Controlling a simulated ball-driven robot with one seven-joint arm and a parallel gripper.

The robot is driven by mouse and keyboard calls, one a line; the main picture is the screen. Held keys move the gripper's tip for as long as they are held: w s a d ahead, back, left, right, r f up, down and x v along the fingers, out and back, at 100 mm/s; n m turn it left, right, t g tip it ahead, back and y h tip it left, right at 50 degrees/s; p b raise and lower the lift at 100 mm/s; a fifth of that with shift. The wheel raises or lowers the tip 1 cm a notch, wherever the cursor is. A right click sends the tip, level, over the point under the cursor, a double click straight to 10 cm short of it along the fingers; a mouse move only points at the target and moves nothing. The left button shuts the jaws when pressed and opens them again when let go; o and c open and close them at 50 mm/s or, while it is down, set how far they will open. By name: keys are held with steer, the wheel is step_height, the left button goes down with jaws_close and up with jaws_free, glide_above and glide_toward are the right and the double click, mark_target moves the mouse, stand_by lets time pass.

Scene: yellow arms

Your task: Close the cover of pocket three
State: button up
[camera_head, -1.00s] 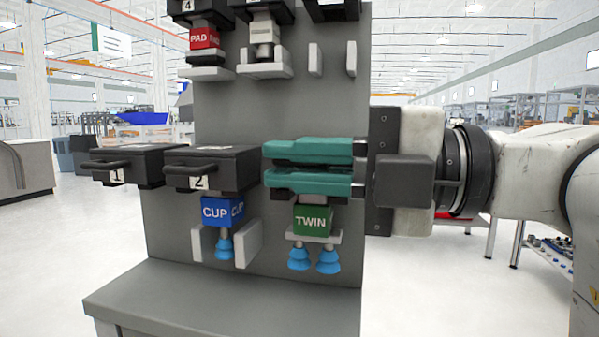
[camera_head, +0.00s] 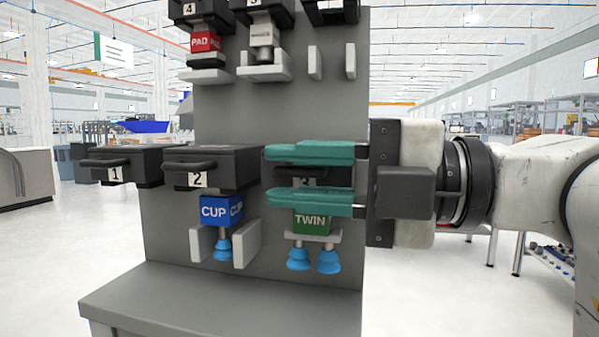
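The dark cover of pocket three (camera_head: 318,172) shows only as a strip between my gripper's fingers, with part of a number label on its front. The fingers hide most of it, so I cannot tell whether it is fully closed. My gripper (camera_head: 279,178) reaches in from the right with two teal fingers, one above and one below this dark part. The fingers are spread apart, with no clear grip on the cover or its handle. A green TWIN block (camera_head: 311,223) with two blue suction cups hangs below, its top partly behind the lower finger.
Covers one (camera_head: 128,164) and two (camera_head: 212,167), dark with front handles, stand to the left. A blue CUP tool (camera_head: 214,211) hangs under cover two. An upper row holds a red PAD tool (camera_head: 204,42). The grey ledge (camera_head: 220,295) below is bare.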

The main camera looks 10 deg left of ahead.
steer(key=shift+o, duration=0.4)
steer(key=shift+d, duration=0.1)
steer(key=shift+d, duration=0.35)
steer(key=d+p, duration=0.2)
steer(key=d, duration=0.8)
steer(key=shift+s, duration=0.2)
